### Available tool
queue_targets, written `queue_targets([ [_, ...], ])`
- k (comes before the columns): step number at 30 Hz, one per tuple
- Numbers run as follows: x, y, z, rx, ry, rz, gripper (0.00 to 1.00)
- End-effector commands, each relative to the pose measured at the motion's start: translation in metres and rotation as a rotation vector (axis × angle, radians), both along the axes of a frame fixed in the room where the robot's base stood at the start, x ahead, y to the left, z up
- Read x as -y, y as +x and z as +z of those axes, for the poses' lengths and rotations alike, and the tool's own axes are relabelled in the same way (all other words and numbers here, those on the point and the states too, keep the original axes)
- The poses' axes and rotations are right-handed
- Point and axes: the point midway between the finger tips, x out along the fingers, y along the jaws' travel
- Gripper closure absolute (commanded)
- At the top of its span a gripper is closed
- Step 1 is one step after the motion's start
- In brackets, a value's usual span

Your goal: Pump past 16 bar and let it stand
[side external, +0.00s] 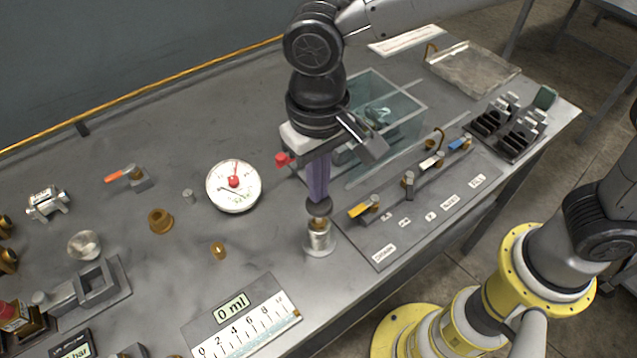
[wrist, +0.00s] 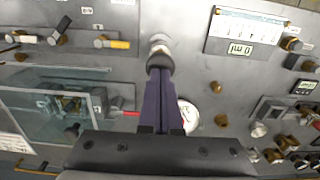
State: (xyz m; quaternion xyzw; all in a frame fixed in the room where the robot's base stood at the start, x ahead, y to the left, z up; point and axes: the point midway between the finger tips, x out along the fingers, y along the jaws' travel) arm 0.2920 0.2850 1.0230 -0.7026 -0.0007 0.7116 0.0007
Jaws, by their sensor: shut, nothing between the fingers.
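My gripper (side external: 318,192) points straight down with its purple fingers together, nothing between them. Right below the fingertips is a dark round knob (side external: 319,208) on top of a small metal pump cylinder (side external: 319,238); I cannot tell whether the fingertips touch it. The knob also shows in the wrist view (wrist: 159,61), just beyond the fingertips (wrist: 161,78). A round white gauge (side external: 225,196) with a red hub lies left of the pump; its reading is too small to tell. A dark display marked "bar" (side external: 74,350) is cut off at the bottom left, its number out of view.
A valve panel (side external: 385,245) with several coloured levers lies right of the pump. A clear tank (side external: 405,105) stands behind my gripper. A scale plate (side external: 245,325) reading "0 ml" lies at the front. Brass fittings (side external: 160,221) and a red-handled valve (side external: 130,175) are at left.

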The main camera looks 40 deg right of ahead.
Motion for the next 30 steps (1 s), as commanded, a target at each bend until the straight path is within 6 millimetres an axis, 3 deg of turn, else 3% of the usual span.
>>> queue_targets([
  [14,0.000,0.000,-0.008,0.000,0.000,0.000,1.00],
  [21,0.001,-0.001,-0.040,-0.003,-0.003,0.000,1.00],
  [30,0.001,-0.001,-0.047,-0.005,-0.005,0.000,1.00],
])
